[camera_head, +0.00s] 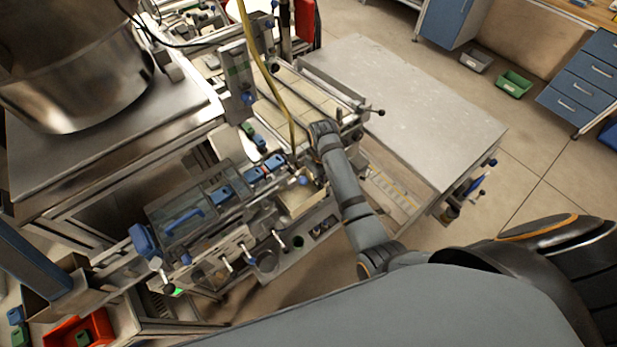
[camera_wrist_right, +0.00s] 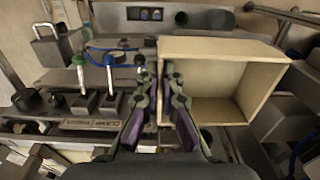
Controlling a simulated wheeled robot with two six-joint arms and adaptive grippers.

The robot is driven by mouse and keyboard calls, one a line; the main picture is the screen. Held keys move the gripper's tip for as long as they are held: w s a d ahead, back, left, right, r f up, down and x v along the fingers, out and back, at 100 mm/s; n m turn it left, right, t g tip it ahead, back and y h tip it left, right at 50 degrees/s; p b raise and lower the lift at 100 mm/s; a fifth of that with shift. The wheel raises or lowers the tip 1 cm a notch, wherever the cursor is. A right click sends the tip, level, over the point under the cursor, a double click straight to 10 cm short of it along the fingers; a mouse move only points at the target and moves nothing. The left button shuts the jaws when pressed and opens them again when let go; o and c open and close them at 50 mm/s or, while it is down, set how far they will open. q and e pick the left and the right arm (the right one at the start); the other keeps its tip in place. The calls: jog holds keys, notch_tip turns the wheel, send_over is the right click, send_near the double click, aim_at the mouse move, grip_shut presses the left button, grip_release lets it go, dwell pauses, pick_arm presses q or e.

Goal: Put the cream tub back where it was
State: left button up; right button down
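The cream tub (camera_wrist_right: 232,72) is an open, rectangular, empty box in the right half of the right wrist view. In the head view it shows as a small pale box (camera_head: 299,204) on the machine, partly hidden by my right gripper. My right gripper (camera_wrist_right: 158,72) has its two purple-padded fingers apart, with the tub's left wall between their tips. A gap shows between the pads, so it looks open; contact with the wall cannot be made out. My left gripper is not in view.
A clamp fixture (camera_wrist_right: 95,100) with upright levers and a blue hose stands left of the tub. A yellow hose (camera_head: 270,75) hangs near my right arm. A bare grey table (camera_head: 410,100) lies to the right. A large steel vessel (camera_head: 75,75) stands at the left.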

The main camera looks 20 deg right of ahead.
aim_at(308, 188)
jog(key=w+a, duration=0.1)
jog(key=a+p, duration=0.1)
jog(key=a, duration=0.1)
jog(key=shift+w+r, duration=0.15)
jog(key=shift+w, duration=0.25)
jog(key=shift+a+f+p, duration=0.1)
jog(key=shift+f+p, duration=0.25)
jog(key=shift+p, duration=0.1)
jog(key=shift+f, duration=0.4)
jog(key=c, duration=1.5)
grip_release()
